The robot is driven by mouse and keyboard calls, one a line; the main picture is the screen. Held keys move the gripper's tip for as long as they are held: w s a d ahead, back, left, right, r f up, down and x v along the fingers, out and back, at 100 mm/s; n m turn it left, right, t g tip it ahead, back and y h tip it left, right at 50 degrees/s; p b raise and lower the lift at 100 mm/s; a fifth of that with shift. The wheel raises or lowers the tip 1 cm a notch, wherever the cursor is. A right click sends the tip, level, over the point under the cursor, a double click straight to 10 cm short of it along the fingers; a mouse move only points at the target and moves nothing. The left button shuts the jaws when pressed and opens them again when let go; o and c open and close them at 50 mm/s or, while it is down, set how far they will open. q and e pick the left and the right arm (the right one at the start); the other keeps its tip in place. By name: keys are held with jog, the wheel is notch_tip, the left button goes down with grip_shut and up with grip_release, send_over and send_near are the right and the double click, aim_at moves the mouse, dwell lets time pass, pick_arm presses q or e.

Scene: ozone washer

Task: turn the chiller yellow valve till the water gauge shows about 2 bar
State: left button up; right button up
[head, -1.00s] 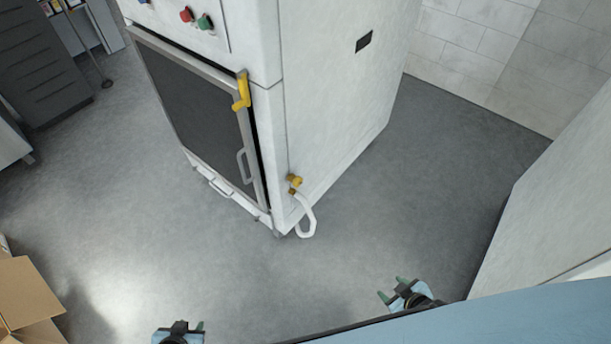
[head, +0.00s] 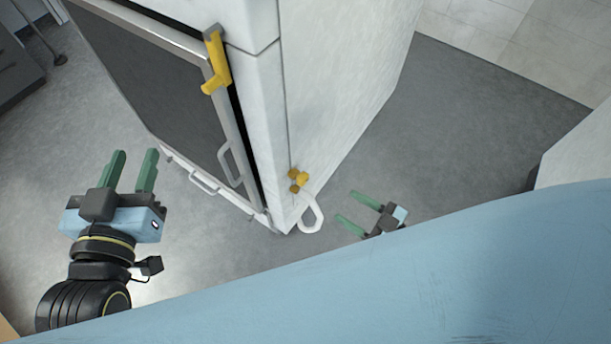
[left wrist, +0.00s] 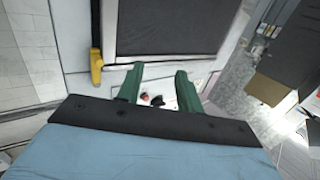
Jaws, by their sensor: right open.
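The small yellow valve (head: 299,179) sits low on the side of the white cabinet, near its front corner, above a white looped hose (head: 312,215). My left gripper (head: 134,155) is open and empty, left of the valve and in front of the cabinet's dark door. Its green fingers also show apart in the left wrist view (left wrist: 159,75). My right gripper (head: 346,206) is open, a little right of the valve and hose in the picture, apart from both. No water gauge can be made out.
The white cabinet (head: 345,80) has a dark door (head: 165,85) with a yellow handle (head: 217,65) and grey bar handles (head: 228,165). Grey floor (head: 450,140) lies clear right of the cabinet. The left wrist view shows a cardboard box (left wrist: 270,90) at right.

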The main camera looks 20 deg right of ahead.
jog(key=b, duration=0.2)
send_near(306, 181)
jog(key=x, duration=0.4)
jog(key=b+x, duration=0.1)
jog(key=x, duration=0.2)
jog(key=shift+w+a, duration=0.25)
jog(key=shift+a, duration=0.05)
jog(key=shift+b+x, duration=0.3)
jog(key=shift+x, duration=0.5)
pick_arm(q)
jog(key=s+r+t+h, duration=0.2)
jog(key=s+r+t, duration=0.1)
jog(key=r+t, duration=0.5)
jog(key=shift+d+r+h, duration=0.3)
jog(key=shift+d+r, duration=0.05)
jog(key=shift+r, duration=0.5)
pick_arm(e)
jog(key=shift+r, duration=0.1)
jog(key=c, duration=0.9)
jog(key=shift+c, duration=0.3)
